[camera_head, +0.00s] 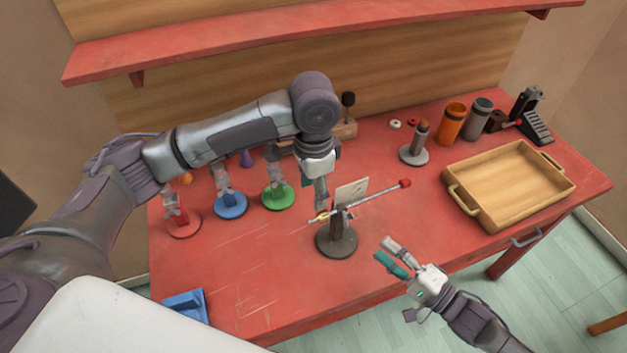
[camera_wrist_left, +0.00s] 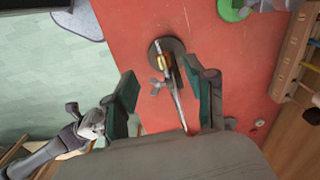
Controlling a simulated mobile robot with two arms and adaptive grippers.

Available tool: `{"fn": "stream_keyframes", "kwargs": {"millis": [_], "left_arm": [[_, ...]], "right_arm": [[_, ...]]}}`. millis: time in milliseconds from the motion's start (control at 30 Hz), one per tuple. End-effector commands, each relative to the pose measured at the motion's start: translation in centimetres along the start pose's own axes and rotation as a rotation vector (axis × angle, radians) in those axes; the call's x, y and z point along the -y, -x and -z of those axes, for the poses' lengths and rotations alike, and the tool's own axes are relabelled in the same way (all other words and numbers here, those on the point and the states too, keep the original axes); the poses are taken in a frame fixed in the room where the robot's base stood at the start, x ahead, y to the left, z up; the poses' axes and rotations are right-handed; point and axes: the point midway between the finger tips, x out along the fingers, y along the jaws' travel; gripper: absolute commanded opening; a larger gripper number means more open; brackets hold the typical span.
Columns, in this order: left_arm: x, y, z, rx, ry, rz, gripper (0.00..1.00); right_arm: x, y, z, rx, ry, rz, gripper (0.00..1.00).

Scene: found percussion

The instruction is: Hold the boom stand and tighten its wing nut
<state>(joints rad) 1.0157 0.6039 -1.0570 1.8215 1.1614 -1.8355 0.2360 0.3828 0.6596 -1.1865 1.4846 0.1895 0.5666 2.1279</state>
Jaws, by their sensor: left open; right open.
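The boom stand (camera_head: 337,241) has a round dark base and a short post, upright on the red table. Its thin boom slants up right to a red tip (camera_head: 405,183). In the left wrist view the stand's base (camera_wrist_left: 178,45) and boom lie between my left fingers, with a grey wing nut (camera_wrist_left: 157,87) beside the boom. My left gripper (camera_head: 321,200) is open above the stand, pointing down; its fingers (camera_wrist_left: 165,95) straddle the boom without visible contact. My right gripper (camera_head: 384,251) is open and empty, right of the stand near the table's front edge.
Red, blue (camera_head: 231,205) and green (camera_head: 278,196) based stands are at left; a blue item (camera_head: 185,305) lies front left. A wooden tray (camera_head: 510,185), orange cup (camera_head: 451,123), grey cylinder (camera_head: 478,119) and black pedal (camera_head: 532,117) are at right. A red shelf (camera_head: 280,38) overhangs the back.

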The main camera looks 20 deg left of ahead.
Motion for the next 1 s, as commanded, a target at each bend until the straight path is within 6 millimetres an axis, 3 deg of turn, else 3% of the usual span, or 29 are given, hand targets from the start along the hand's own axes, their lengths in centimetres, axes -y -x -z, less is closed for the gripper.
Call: {"fn": "stream_keyframes", "kwargs": {"millis": [300,500,700,1000], "left_arm": [[-0.1,-6.4,-0.1,0.003,0.004,-0.004,0.55],[-0.1,-9.7,-0.1,0.002,0.003,-0.004,0.55],[0.0,-11.4,0.0,-0.001,0.004,-0.004,0.55],[0.0,-11.8,0.0,-0.001,0.004,-0.003,0.55]], "right_arm": [[0.0,0.0,0.0,0.000,0.000,0.000,0.42],[0.0,0.0,0.0,0.000,0.000,0.000,0.42],[0.0,0.0,0.0,0.000,0.000,0.000,0.42],[0.0,0.0,0.0,0.000,0.000,0.000,0.42]]}}
